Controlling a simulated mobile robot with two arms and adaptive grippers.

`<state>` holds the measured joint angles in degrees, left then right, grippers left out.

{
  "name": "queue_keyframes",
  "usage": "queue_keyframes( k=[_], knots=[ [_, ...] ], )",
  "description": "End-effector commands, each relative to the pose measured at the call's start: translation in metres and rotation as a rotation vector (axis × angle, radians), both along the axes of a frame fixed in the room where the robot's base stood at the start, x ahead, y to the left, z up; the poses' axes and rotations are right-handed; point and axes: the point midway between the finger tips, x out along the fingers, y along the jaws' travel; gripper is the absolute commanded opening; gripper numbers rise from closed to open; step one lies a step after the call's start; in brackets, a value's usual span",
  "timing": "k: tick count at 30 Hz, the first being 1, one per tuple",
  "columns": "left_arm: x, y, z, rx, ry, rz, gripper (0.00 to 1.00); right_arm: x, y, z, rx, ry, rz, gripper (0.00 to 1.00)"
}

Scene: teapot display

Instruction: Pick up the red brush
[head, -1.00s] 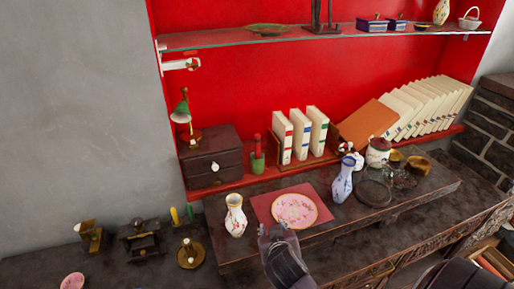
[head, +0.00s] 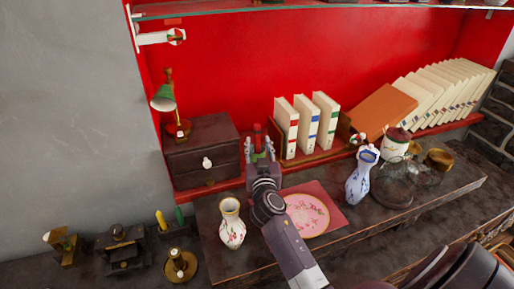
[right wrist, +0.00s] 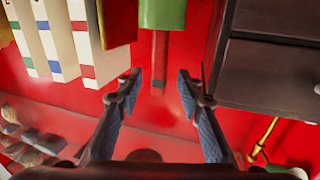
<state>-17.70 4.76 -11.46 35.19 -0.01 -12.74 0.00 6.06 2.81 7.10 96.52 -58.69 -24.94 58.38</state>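The red brush (head: 257,130) stands upright on the red shelf, between the dark drawer box and the white books. In the right wrist view, the brush (right wrist: 159,62) sticks out of a green cup (right wrist: 163,14), and the picture is upside down. My right gripper (head: 259,147) is open in front of the brush. In the right wrist view the gripper's fingertips (right wrist: 158,82) are apart, one on each side of the brush's end, and no contact shows. In the head view the gripper hides most of the cup. My left gripper is not in view.
The dark drawer box (head: 205,150) stands left of the brush, and white books (head: 305,125) stand close on the right. Below are a floral vase (head: 232,225), a pink plate (head: 307,215) and a blue-white vase (head: 361,178). A glass shelf (head: 230,9) runs above.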

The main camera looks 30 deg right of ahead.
Motion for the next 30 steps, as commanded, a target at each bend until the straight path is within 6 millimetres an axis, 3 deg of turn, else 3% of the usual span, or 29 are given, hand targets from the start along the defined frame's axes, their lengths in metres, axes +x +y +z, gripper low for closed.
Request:
queue_keyframes(
  k=[5, 12, 16, 21, 30],
  knots=[
    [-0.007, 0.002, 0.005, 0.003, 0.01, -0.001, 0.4, 0.017, -0.01, -0.005, -0.003, 0.004, -0.002, 0.34],
    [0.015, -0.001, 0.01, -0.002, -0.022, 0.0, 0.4, 0.041, -0.023, -0.008, -0.003, 0.001, -0.001, 0.34],
    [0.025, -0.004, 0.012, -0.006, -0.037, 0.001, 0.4, 0.044, -0.024, -0.009, -0.001, 0.002, -0.001, 0.34],
    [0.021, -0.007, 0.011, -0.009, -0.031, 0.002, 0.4, 0.044, -0.024, -0.009, -0.001, 0.002, -0.001, 0.34],
    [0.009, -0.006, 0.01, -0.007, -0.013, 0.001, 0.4, 0.044, -0.024, -0.009, -0.001, 0.002, -0.001, 0.02]
  ],
)
